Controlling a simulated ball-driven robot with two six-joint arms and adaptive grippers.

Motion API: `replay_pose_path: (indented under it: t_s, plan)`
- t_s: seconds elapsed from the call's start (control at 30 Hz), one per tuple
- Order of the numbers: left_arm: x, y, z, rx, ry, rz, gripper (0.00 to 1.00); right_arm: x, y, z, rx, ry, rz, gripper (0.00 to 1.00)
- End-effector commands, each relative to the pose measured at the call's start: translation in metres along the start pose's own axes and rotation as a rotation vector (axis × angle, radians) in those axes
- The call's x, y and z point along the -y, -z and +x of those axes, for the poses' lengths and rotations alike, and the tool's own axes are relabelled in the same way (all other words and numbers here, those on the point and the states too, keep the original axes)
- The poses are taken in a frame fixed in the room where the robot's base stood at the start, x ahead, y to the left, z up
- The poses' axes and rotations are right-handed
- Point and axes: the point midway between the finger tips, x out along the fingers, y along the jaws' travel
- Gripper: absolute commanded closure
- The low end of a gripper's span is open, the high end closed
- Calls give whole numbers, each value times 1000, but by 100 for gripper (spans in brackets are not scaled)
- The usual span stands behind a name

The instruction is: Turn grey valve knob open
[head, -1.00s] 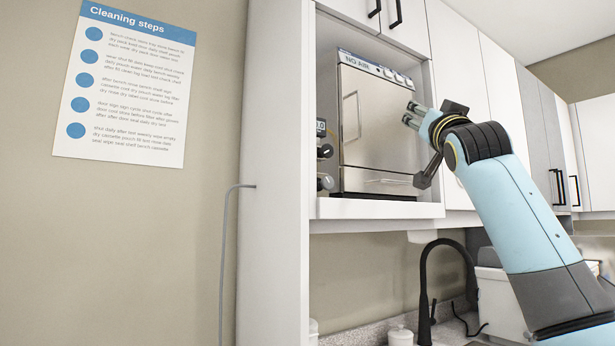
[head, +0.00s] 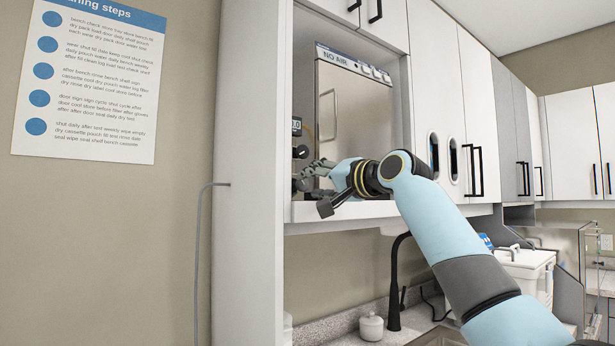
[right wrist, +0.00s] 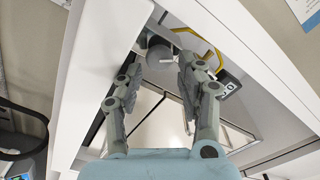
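The grey valve knob (right wrist: 158,54), round with a pale pointer, shows in the right wrist view just beyond and between my right fingertips. In the head view the grey knob (head: 300,186) is mostly hidden behind my right gripper (head: 306,175), on the narrow panel left of the autoclave door. My right gripper (right wrist: 160,70) is open, with a finger to each side of the knob's line. I cannot tell whether either finger touches it. A black knob (head: 300,152) sits above the grey one. My left gripper is not in view.
The steel autoclave (head: 350,110), labelled "NO AIR", stands in a white cabinet bay (head: 345,212). The bay's left wall is close beside the knobs. A yellow tube (right wrist: 205,42) runs near the right fingertip in the wrist view. A black faucet (head: 393,285) stands below.

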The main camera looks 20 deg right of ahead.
Motion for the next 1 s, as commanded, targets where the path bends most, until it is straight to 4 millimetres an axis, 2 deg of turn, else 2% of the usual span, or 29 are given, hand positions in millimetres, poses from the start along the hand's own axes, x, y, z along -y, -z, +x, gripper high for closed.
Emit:
replay_pose_path:
  t_s: [0.1,0.2,0.5,0.57,0.8,1.0]
  plan:
    - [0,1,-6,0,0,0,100,1,1,16,1,0,2,62]
    - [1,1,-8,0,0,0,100,0,0,23,0,0,1,62]
    - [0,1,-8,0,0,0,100,-1,0,27,-1,0,-1,62]
    - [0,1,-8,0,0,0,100,-1,0,26,-1,0,-1,67]
    - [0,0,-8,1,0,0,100,-1,0,26,-1,-1,-1,98]
    - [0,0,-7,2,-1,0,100,-1,0,26,0,-1,-11,100]
